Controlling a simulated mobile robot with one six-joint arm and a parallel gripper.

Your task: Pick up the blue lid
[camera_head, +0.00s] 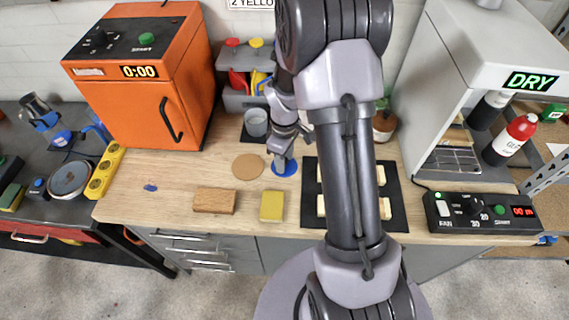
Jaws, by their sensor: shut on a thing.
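The blue lid (289,171) is a flat round disc on or just above the wooden bench (170,168), right of a tan round disc (248,162). My gripper (282,163) points down at the blue lid from above and is shut on it. The fingertips are small and partly hidden, and I cannot tell whether the lid touches the bench.
A wooden block (214,201) and a yellow block (272,206) lie in front. A black mat (310,215) with pale pieces is at the right. A grey cup (256,122) stands behind; an orange oven (140,75) is back left.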

